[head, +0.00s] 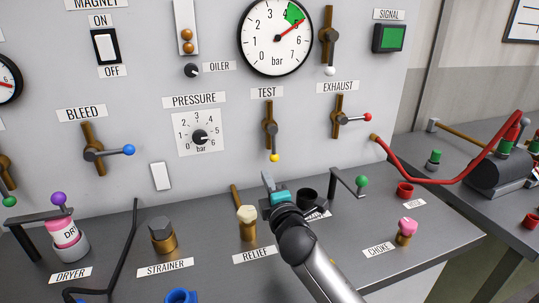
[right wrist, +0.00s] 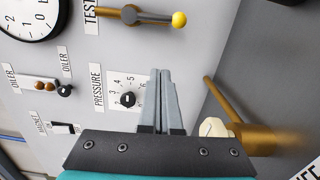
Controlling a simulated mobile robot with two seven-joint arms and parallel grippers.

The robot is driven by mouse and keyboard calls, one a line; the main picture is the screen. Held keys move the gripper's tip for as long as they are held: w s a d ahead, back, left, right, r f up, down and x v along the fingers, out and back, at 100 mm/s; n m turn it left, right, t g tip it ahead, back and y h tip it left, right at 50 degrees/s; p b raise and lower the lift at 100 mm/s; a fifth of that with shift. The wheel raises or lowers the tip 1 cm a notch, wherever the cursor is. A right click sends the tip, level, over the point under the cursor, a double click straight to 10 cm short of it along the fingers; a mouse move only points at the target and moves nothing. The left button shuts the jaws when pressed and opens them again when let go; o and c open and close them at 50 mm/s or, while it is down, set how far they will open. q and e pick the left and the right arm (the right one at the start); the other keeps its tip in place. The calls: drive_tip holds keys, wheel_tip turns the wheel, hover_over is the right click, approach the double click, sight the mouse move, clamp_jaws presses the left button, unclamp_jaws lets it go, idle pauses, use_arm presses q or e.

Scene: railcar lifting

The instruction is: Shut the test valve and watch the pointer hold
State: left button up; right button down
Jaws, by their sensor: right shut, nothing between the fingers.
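The test valve (head: 270,135) is on the grey panel under the TEST label. Its lever hangs down, in line with the brown pipe, and ends in a yellow ball (head: 275,157). The ball also shows in the right wrist view (right wrist: 179,19). The round gauge (head: 262,52) above has its red pointer up and to the right, at the green band near 5 bar. My right gripper (head: 267,178) is shut and empty, just below the yellow ball and apart from it. Its closed fingers (right wrist: 161,73) show in the right wrist view. My left gripper is not in view.
The brass relief valve (head: 247,228) stands left of my right gripper. A black cup (head: 307,197) and a green-knobbed lever (head: 362,182) are to its right. The exhaust valve lever (head: 352,119) and bleed lever (head: 108,153) flank the test valve on the panel.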

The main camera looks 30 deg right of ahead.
sight(273, 155)
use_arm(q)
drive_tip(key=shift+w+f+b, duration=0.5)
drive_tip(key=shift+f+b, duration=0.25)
use_arm(e)
drive_tip(key=w+d, duration=0.6)
drive_tip(key=w, duration=0.3)
drive_tip(key=shift+w+d+r, duration=0.15)
drive_tip(key=shift+w+d, duration=0.2)
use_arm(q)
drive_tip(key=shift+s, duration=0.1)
use_arm(e)
drive_tip(key=shift+s+d+n, duration=0.15)
drive_tip(key=shift+d+n, duration=0.25)
drive_tip(key=shift+n, duration=0.3)
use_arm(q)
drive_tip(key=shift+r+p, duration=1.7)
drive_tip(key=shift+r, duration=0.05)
use_arm(e)
drive_tip(key=d+r+n, duration=0.2)
drive_tip(key=d+n, duration=0.1)
drive_tip(key=n, duration=0.5)
drive_tip(key=s+d+r+n, duration=0.1)
drive_tip(key=d+n, duration=0.3)
drive_tip(key=n, duration=0.5)
drive_tip(key=shift+s+r+t, duration=0.25)
drive_tip(key=shift+r+t, duration=0.15)
drive_tip(key=shift+r, duration=0.4)
drive_tip(key=shift+d, duration=0.1)
